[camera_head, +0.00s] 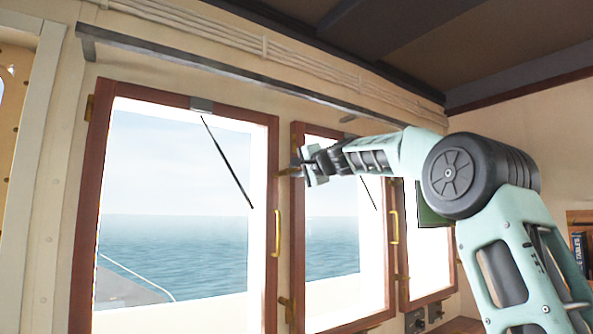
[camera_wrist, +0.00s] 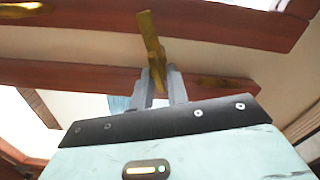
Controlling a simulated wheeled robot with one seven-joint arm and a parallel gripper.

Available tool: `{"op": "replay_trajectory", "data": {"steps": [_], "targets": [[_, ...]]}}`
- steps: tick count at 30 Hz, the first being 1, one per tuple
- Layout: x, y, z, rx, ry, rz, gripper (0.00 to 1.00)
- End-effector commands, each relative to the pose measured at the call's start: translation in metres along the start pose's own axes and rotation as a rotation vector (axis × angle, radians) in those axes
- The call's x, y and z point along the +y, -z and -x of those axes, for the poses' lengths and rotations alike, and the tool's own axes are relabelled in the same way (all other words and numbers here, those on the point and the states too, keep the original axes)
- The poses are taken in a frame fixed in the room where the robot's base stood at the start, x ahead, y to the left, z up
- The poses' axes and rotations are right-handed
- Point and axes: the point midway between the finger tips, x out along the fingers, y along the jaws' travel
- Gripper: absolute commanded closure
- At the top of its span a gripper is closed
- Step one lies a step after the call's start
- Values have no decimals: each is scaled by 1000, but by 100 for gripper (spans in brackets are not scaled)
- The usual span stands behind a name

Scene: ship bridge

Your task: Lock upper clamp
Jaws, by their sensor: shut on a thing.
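The upper clamp is a brass lever (camera_wrist: 150,34) in the wrist view, between the window frames. My gripper (camera_wrist: 160,86) has its two grey fingers shut on it, with the lever's end sticking out beyond the fingertips. In the head view, my gripper (camera_head: 306,168) is at the post between the left window and the middle window, at upper height. The clamp is small there and mostly hidden by the gripper. A lower brass clamp (camera_head: 287,303) shows further down the same post.
Wooden window frames (camera_head: 91,210) and yellow handles (camera_head: 277,232) lie around the gripper. A dark rail (camera_head: 250,75) runs along the wall above the windows. In the wrist view, another brass piece (camera_wrist: 232,87) sits on the red-brown frame right of the fingers.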

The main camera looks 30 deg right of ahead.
Motion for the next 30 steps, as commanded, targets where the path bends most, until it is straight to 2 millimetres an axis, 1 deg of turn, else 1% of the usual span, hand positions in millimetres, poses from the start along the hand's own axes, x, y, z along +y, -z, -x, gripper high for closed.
{"op": "replay_trajectory", "data": {"steps": [6,13,21,30], "targets": [[2,0,0,-1,-2,-165,100],[4,-1,0,-2,-2,-283,100],[5,-1,0,-1,-2,-342,100],[5,-1,0,-1,-2,-350,100]]}}
